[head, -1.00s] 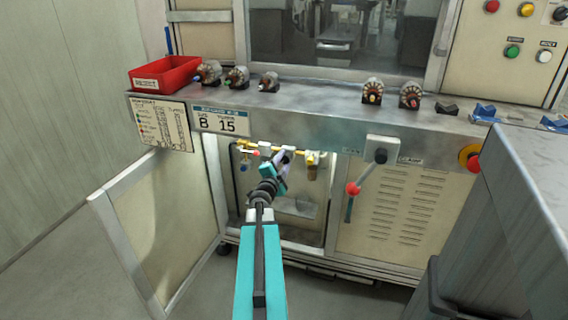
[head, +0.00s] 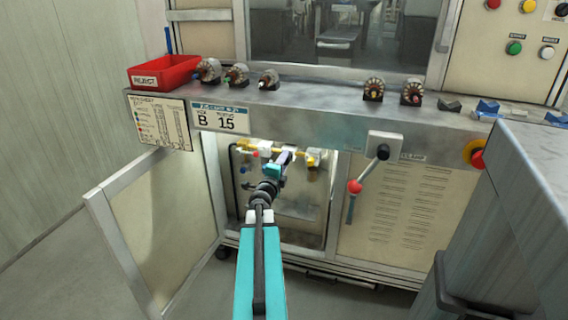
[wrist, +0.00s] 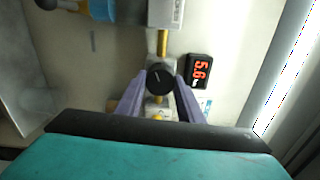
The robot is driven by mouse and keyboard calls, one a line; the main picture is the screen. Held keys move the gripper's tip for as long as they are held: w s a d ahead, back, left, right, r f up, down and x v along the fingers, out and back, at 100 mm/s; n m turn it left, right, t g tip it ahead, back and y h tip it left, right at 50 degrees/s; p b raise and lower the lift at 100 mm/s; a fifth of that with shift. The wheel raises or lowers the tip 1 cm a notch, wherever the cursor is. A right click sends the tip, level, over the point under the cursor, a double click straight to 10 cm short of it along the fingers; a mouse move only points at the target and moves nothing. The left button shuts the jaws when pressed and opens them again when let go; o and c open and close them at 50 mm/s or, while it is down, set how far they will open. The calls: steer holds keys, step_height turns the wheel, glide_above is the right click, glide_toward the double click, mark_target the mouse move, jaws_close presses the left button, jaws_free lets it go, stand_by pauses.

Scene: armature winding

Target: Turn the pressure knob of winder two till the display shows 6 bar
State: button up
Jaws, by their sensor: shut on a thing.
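In the wrist view, the pressure knob (wrist: 160,78) is black and round with a pale pointer line. My gripper (wrist: 159,88) has its two lilac fingers on either side of the knob and is shut on it. The small black display (wrist: 199,71) to the right of the knob shows red digits, reading 5.6, turned sideways. In the head view, my gripper (head: 287,157) reaches into the open compartment under the bench, at the brass air line. The knob and display are too small or hidden to make out there.
An open cabinet door (head: 160,232) stands left of my arm. A lever with a red ball (head: 355,187) is on the panel to the right. A red reject bin (head: 165,76) and several armatures sit on the bench ledge (head: 310,105) above the compartment.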

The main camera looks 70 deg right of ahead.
steer(key=shift+f, duration=0.15)
steer(key=o, duration=1)
steer(key=shift+o, duration=0.3)
steer(key=shift+a, duration=0.1)
steer(key=a+p, duration=0.1)
steer(key=a, duration=0.1)
steer(key=a+p, duration=0.1)
steer(key=a, duration=0.1)
steer(key=a+p, duration=0.1)
steer(key=shift+s+a+r, duration=0.2)
steer(key=shift+a+r, duration=0.05)
steer(key=shift+a, duration=0.15)
steer(key=a+p, duration=0.2)
steer(key=p, duration=0.5)
steer(key=shift+a, duration=0.2)
